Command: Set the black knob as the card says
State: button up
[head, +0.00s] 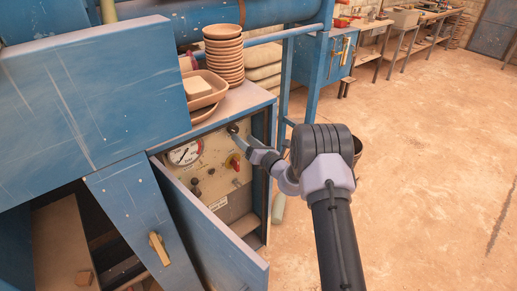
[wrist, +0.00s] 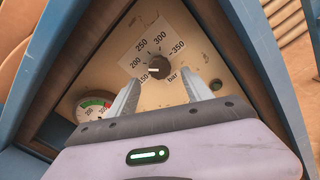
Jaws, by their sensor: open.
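The black knob (wrist: 159,68) sits on a beige panel in the wrist view, with a printed scale (wrist: 150,42) around it marked 150, 200, 250, 300, 350 and bar. A pale mark on the knob points left, near 150. My gripper (wrist: 163,88) is open, its two fingers just short of the knob, one on each lower side, with nothing held. In the head view my gripper (head: 240,140) reaches the top right of the panel and partly hides the knob (head: 232,128). I cannot make out a readable instruction card.
A dial gauge (head: 186,153), a red switch (head: 233,161) and a small white label (head: 219,203) are on the same panel (head: 207,165). An open blue door (head: 205,235) stands in front. Stacked bowls (head: 224,58) stand on top of the cabinet.

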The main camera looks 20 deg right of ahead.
jog(key=p+v, duration=0.1)
jog(key=v, duration=1)
jog(key=shift+s+p, duration=0.3)
jog(key=shift+d, duration=0.1)
